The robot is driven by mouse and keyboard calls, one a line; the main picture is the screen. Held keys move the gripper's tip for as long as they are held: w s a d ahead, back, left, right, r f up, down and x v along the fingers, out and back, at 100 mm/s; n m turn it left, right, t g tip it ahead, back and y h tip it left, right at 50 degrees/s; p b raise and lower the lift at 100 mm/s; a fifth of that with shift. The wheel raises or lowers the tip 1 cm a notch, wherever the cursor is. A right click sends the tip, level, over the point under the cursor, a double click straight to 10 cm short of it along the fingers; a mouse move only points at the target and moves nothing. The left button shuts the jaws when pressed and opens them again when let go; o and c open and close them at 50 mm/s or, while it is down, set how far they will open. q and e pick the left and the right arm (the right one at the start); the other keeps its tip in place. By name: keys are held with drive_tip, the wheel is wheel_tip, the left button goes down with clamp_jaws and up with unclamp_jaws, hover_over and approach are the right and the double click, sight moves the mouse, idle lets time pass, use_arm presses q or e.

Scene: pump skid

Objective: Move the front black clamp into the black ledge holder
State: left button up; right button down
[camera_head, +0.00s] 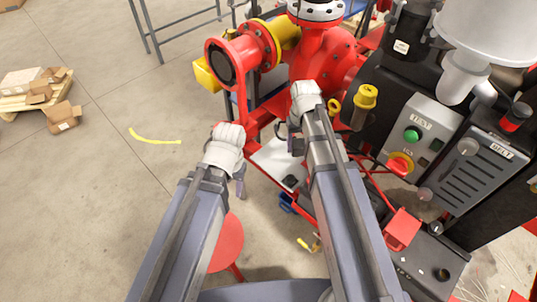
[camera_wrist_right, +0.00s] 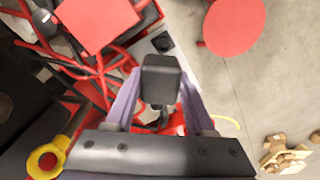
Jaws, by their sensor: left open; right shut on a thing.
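My right gripper (camera_head: 293,143) is over the white ledge (camera_head: 268,160), below the red pump. In the right wrist view its purple fingers (camera_wrist_right: 159,88) are shut on a black block-like piece, the black clamp (camera_wrist_right: 161,72). The clamp is mostly hidden in the head view. A small black square piece with a dark recess, apparently the black ledge holder (camera_head: 290,181), sits on the ledge; it also shows in the right wrist view (camera_wrist_right: 162,42), apart from the clamp in the picture. My left gripper (camera_head: 238,186) is open and empty, left of the ledge.
A blue piece (camera_head: 287,203) and a yellow-handled item (camera_head: 304,243) lie below the ledge. A red round stool (camera_head: 227,243) stands at the lower left. Red pipes and a control box (camera_head: 420,138) crowd the right side. The floor at left is mostly clear.

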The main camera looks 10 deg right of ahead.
use_arm(q)
drive_tip(key=shift+o, duration=0.3)
drive_tip(key=shift+a+f+b, duration=0.2)
drive_tip(key=shift+f+b, duration=0.35)
drive_tip(key=shift+a+f+b, duration=0.2)
drive_tip(key=shift+f+b, duration=0.3)
drive_tip(key=shift+f, duration=0.05)
use_arm(e)
drive_tip(key=shift+w+a+f, duration=0.1)
drive_tip(key=shift+a+f, duration=0.15)
drive_tip(key=shift+f, duration=0.3)
drive_tip(key=shift+w+a+f, duration=0.1)
drive_tip(key=shift+a+f, duration=0.15)
drive_tip(key=shift+f, duration=0.25)
use_arm(q)
wheel_tip(320, 180, down, 6)
drive_tip(key=b, duration=0.6)
drive_tip(key=shift+f, duration=0.15)
use_arm(e)
wheel_tip(320, 180, down, 6)
drive_tip(key=m, duration=0.1)
drive_tip(key=shift+w+f+m, duration=0.15)
drive_tip(key=shift+f+m, duration=0.05)
drive_tip(key=shift+m, duration=0.1)
use_arm(q)
drive_tip(key=shift+f, duration=0.1)
use_arm(e)
drive_tip(key=shift+f, duration=0.1)
